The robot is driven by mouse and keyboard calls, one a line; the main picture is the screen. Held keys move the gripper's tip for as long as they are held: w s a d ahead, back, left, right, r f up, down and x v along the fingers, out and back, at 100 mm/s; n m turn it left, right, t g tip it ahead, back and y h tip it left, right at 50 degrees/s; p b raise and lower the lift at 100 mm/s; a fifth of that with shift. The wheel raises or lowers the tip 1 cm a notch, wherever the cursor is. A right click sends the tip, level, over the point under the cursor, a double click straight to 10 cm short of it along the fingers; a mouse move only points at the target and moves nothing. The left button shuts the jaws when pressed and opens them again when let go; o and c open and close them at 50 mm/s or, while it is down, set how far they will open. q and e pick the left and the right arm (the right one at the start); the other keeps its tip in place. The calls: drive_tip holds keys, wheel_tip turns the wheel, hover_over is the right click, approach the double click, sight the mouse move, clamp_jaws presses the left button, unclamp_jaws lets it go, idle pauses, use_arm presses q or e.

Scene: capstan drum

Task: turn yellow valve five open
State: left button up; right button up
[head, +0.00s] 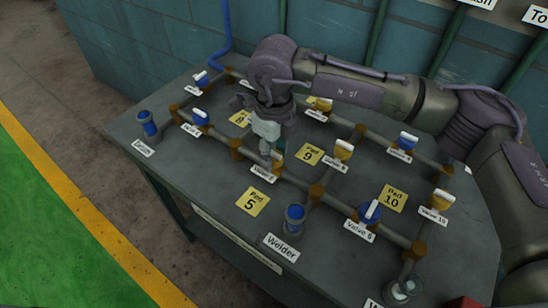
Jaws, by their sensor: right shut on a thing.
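Yellow valve five (278,160) sits on the pipe behind the yellow Pad 5 note (252,201), in the middle of the bench. Its label (263,172) is in front of it, too small to read surely. My right gripper (268,150) reaches down from above and is shut on the valve's handle. The fingers hide most of the valve, so I cannot tell how the handle is turned. My left gripper is not in view.
The grey bench (220,205) carries brown-jointed pipes with other valves: blue valve 6 (370,211), a yellow valve (344,150) close on the right, and a blue one (201,118) on the left. The blue Welder fitting (295,214) stands in front. A teal wall (340,28) is behind.

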sight(273, 153)
drive_tip(key=shift+r+n, duration=0.1)
drive_tip(key=shift+n, duration=0.2)
drive_tip(key=o, duration=1.2)
drive_tip(key=shift+c, duration=0.2)
wheel_tip(273, 153, up, 12)
